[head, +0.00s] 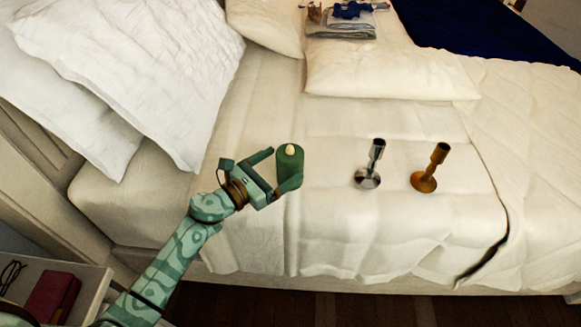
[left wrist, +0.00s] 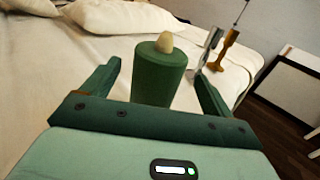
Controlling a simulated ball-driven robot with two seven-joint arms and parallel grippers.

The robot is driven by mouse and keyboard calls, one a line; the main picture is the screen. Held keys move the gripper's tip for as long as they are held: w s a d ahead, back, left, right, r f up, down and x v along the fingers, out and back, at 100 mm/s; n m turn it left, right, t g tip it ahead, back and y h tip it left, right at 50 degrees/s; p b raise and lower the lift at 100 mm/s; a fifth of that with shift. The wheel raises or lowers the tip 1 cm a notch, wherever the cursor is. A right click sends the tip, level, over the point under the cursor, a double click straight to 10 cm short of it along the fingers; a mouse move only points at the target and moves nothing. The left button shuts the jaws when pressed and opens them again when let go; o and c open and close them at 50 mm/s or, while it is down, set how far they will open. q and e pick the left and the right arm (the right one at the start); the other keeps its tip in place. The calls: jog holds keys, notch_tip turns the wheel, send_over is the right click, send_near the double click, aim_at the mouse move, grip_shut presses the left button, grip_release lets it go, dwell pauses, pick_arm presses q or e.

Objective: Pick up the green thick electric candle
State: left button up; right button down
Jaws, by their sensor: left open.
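The green thick electric candle (head: 289,166) stands upright on the bed's white sheet, with a cream flame tip on top. My left gripper (head: 277,170) comes in from the left and is open, with its fingers around the candle's sides. In the left wrist view the candle (left wrist: 158,75) stands between the two spread fingers of the left gripper (left wrist: 160,85), with a gap visible on each side. Its lower part is hidden behind the gripper's palm. My right gripper is not in view.
A silver candlestick (head: 369,170) and a brass candlestick (head: 431,168) stand on the bed to the right. White pillows (head: 130,75) lie at the left, and folded cloth (head: 340,25) lies at the back. A nightstand holds a red book (head: 52,297). The sheet between candle and silver candlestick is clear.

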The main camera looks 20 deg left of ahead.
aim_at(296, 154)
pick_arm(q)
jog(key=x, duration=0.6)
jog(key=shift+a+r+b, duration=0.1)
jog(key=shift+r+b, duration=0.1)
jog(key=shift+b, duration=0.15)
jog(key=c, duration=1.2)
